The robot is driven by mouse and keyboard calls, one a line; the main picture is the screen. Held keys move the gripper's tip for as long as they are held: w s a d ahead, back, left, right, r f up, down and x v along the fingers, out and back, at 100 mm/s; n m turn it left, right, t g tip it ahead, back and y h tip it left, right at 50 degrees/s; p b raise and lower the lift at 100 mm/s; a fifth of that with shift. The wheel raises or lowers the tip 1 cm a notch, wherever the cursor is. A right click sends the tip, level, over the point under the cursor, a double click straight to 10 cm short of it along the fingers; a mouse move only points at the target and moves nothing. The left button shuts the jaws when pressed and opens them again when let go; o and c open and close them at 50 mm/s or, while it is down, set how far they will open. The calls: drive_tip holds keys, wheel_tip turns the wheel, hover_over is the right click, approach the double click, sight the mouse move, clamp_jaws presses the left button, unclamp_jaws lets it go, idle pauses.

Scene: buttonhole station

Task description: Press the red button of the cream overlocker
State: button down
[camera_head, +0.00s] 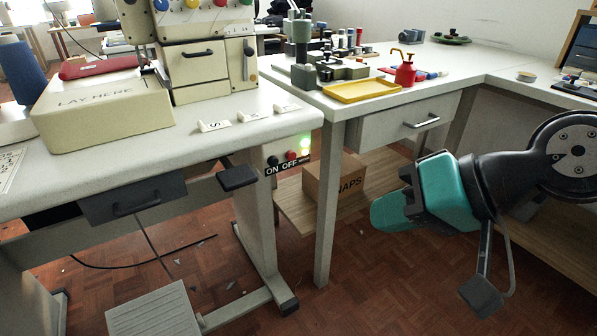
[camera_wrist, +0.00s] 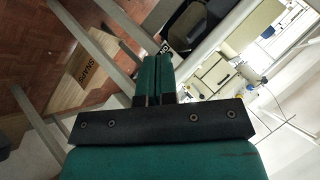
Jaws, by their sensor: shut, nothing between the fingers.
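The cream overlocker (camera_head: 207,68) stands on the left table, with coloured dials on top. Below the tabletop's right end is a switch panel with a red button (camera_head: 291,156), a dark button (camera_head: 273,161) and a lit green lamp (camera_head: 305,146). An ON OFF label (camera_head: 283,167) is under the buttons. My teal gripper (camera_head: 378,214) is right of the panel and lower in the picture, apart from it. In the wrist view its fingers (camera_wrist: 152,60) are shut and empty. Part of the label (camera_wrist: 165,46) shows beyond the fingertips; I cannot make out the red button there.
A black knee pad (camera_head: 238,178) juts out left of the panel. The right table's leg (camera_head: 326,205) stands between the panel and my gripper. A SNAPS box (camera_head: 333,178) sits on the shelf behind. A yellow tray (camera_head: 362,91) and red bottle (camera_head: 405,74) are on that table.

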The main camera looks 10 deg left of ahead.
drive_tip(key=w+a+f+m+t+y+b, duration=0.1)
drive_tip(key=w+a+f+m+t+b, duration=0.1)
drive_tip(key=w+f+m+t, duration=0.2)
drive_tip(key=w+a+f+m+t+y+b, duration=0.1)
drive_tip(key=w+a+f+m+t+b, duration=0.1)
drive_tip(key=w+m+t, duration=0.3)
drive_tip(key=w+a+f+m, duration=0.1)
drive_tip(key=w+m, duration=0.2)
drive_tip(key=shift+w+a+f+m+y+b, duration=0.2)
drive_tip(key=shift+a+f+m+y+b, duration=0.1)
drive_tip(key=shift+f+m+y, duration=0.1)
